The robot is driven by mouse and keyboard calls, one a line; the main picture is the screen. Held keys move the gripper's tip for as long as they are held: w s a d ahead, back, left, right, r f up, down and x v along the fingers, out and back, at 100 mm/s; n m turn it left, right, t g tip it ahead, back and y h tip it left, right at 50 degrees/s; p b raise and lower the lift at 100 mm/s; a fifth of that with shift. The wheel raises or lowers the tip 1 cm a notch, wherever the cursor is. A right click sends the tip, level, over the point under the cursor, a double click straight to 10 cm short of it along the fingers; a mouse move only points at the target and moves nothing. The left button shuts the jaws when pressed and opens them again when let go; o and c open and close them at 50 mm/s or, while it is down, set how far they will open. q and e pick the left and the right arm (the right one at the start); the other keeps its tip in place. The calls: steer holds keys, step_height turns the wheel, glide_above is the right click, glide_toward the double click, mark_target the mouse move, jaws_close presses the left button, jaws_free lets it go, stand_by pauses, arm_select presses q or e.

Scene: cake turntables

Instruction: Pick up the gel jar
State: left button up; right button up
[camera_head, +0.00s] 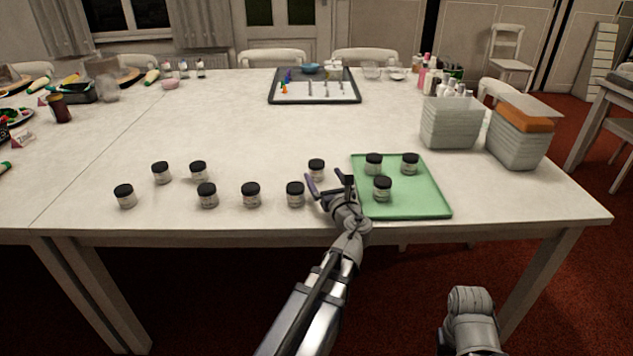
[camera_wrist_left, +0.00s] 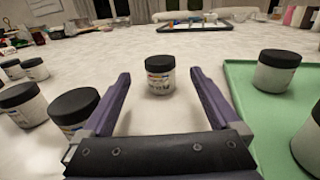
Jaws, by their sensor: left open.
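Several small clear jars with black lids stand on the white table. One gel jar (camera_head: 316,170) stands upright just beyond my left gripper (camera_head: 328,181). In the left wrist view this jar (camera_wrist_left: 160,76) sits ahead, centred between the two purple fingers of the left gripper (camera_wrist_left: 161,84). The fingers are open and empty, and the jar seems to be a little past their tips. Another jar (camera_head: 295,194) stands close to the left of the gripper. My right gripper is out of view.
A green tray (camera_head: 425,203) holding three jars lies right beside the gripper. More jars (camera_head: 207,195) stand to the left. Grey baskets (camera_head: 449,124) stand farther right, and a dark-rimmed tray (camera_head: 314,100) lies at the back. The table middle is clear.

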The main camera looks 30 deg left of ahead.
mark_target(319, 169)
arm_select(q)
steer(key=shift+p+x, duration=0.4)
steer(key=shift+x, duration=0.9)
steer(key=x, duration=0.5)
steer(key=shift+f, duration=0.1)
steer(key=shift+d, duration=0.1)
steer(key=c, duration=1.5)
